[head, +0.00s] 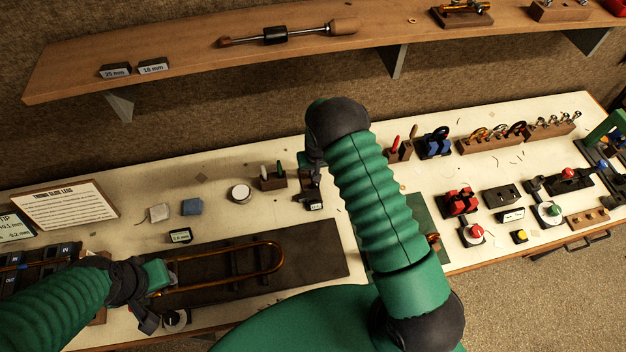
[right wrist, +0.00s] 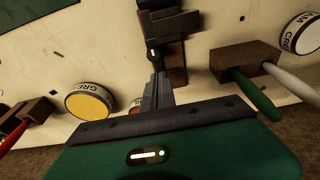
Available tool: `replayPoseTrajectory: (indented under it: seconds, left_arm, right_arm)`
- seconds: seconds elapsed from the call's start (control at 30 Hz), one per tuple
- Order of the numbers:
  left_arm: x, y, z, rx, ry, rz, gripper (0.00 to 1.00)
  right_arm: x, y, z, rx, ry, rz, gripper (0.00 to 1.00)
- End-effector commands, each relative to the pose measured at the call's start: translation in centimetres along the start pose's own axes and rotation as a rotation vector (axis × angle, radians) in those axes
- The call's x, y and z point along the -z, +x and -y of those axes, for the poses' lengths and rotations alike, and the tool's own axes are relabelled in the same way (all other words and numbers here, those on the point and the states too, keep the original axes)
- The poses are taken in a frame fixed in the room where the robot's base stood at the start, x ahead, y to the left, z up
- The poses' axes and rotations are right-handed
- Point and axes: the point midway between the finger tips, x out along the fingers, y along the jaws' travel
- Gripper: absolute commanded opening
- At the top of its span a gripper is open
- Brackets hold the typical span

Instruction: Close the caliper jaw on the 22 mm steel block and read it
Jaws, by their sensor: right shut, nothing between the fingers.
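A dark caliper-like device (head: 314,190) with a small light label stands on the bench below my right wrist. In the right wrist view it seems to be the dark stepped body (right wrist: 168,45). My right gripper (right wrist: 160,88) is shut, its fingertips at the near end of that body; I cannot tell whether they touch. In the head view it is mostly hidden by my wrist. I cannot make out a 22 mm block or a reading. My left gripper (head: 158,283) is at the left end of the brass slide (head: 270,262); its fingers are unclear.
Two labelled dark blocks, 25 mm (head: 116,71) and 18 mm (head: 153,66), sit on the shelf (head: 200,70). A wooden holder (head: 272,182) and a round tin (head: 240,193) stand left of the device. A dark mat (head: 325,250) lies in front.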

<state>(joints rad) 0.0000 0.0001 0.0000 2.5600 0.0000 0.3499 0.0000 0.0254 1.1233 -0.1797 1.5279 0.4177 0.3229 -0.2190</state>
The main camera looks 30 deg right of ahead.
Motion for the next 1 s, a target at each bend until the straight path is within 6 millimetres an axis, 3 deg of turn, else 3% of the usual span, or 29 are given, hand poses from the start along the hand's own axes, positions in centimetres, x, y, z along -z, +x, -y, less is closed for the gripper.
replayPoseTrajectory:
  seconds: [0.57, 1.0]
  left_arm:
    - [0.9, -3.7, 0.0, 0.000, 0.000, 0.000, 0.36]
    - [0.9, -3.7, 0.0, 0.000, 0.000, 0.000, 0.36]
  right_arm:
    - [1.2, -5.8, 0.0, 0.000, -0.001, -0.001, 0.00]
    - [1.2, -5.9, 0.0, 0.000, 0.000, 0.000, 0.00]
